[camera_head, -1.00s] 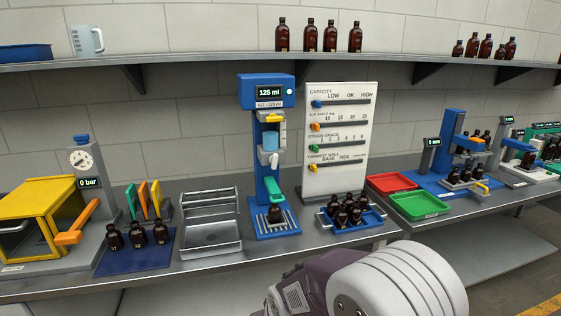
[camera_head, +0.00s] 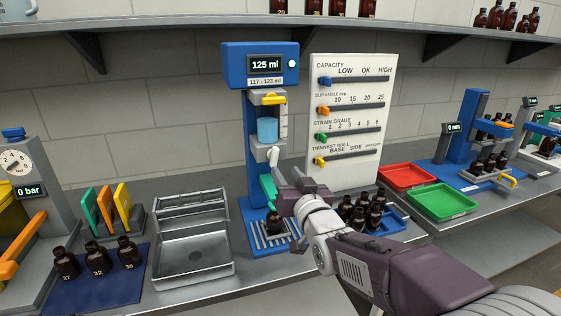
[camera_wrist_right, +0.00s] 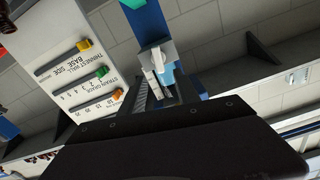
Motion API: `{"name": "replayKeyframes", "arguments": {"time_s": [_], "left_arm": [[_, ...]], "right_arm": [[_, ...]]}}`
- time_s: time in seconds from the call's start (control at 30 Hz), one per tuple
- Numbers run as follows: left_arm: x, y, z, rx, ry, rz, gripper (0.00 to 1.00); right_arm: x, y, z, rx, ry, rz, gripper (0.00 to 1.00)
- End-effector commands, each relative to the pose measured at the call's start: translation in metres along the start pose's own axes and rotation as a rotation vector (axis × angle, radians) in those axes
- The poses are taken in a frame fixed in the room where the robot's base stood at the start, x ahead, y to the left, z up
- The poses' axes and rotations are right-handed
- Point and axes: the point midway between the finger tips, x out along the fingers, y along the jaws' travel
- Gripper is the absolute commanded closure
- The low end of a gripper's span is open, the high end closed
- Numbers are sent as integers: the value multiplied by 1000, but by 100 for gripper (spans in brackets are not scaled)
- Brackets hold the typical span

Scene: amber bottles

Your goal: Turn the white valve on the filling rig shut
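The filling rig (camera_head: 232,65) is a blue tower with a 125 ml display, a yellow lever (camera_head: 268,98) and a clear cup of blue liquid (camera_head: 267,130). The white valve sits just below the cup; in the head view my right gripper (camera_head: 275,165) largely covers it. In the right wrist view the white valve (camera_wrist_right: 157,57) shows just beyond the fingertips of my right gripper (camera_wrist_right: 166,92), whose fingers look apart. I cannot tell whether they touch it. A dark bottle (camera_head: 274,222) stands on the rig's grate below. My left gripper is out of view.
A white gauge board (camera_head: 350,150) with coloured sliders stands close on the right. A blue tray of dark bottles (camera_head: 395,222) lies beside my right wrist. A metal rack (camera_head: 195,258) and a blue mat with bottles (camera_head: 105,285) are on the left.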

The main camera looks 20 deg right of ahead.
Motion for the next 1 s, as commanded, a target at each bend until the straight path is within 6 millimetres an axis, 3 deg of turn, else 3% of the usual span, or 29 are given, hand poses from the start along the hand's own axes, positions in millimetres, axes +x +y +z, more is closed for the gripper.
{"name": "replayKeyframes", "arguments": {"time_s": [0.43,0.8,0.93,1.0], "left_arm": [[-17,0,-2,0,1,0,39],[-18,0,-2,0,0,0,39],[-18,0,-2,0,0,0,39],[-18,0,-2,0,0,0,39]], "right_arm": [[78,0,0,0,-4,1,62],[90,0,1,0,-3,1,62],[90,0,1,0,-3,1,95],[90,0,1,0,-3,1,100]]}}
